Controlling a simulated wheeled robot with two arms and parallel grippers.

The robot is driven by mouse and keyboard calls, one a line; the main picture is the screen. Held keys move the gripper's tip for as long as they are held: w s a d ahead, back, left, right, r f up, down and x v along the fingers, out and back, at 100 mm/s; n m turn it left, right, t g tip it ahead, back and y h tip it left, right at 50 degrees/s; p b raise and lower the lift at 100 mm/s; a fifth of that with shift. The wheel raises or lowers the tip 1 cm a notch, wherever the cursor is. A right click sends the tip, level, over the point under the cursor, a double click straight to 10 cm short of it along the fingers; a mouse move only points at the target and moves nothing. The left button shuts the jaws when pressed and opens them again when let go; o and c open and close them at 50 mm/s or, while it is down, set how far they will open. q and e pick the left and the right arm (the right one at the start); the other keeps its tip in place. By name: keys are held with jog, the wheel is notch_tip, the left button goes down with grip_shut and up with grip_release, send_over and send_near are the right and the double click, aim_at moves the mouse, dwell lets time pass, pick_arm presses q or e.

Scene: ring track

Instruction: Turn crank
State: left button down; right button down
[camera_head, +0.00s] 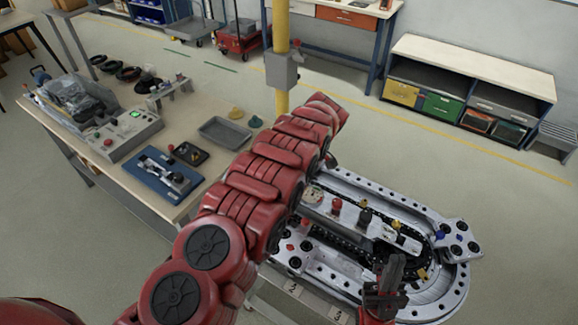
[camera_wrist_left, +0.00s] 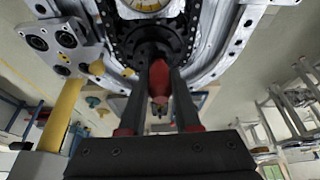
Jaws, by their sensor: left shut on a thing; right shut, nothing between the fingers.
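The red crank handle (camera_wrist_left: 159,82) shows in the left wrist view, in front of a black round hub (camera_wrist_left: 152,42) on the metal ring track. My left gripper (camera_wrist_left: 160,70) is shut on it, with one black finger on each side. In the head view my red left arm covers its own gripper and the gripped handle. The ring track (camera_head: 452,285) is a silver oval with a black chain inside. My right gripper (camera_head: 396,264) is shut and empty, in front of the track's right part near the bottom of the head view.
A red knob (camera_head: 337,205) and a black knob (camera_head: 365,215) stand on the track's middle plate. A workbench (camera_head: 110,175) with a control box (camera_head: 125,135) and a grey tray (camera_head: 222,132) is at left. A yellow post (camera_head: 281,85) rises behind my left arm.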

pick_arm(q)
jog(key=c, duration=0.6)
grip_release()
jog(key=shift+d+r+b, duration=0.25)
jog(key=shift+r+b, duration=0.1)
jog(key=shift+r, duration=0.05)
jog(key=p+v, duration=0.3)
jog(key=v, duration=1.3)
jog(key=shift+r, duration=0.2)
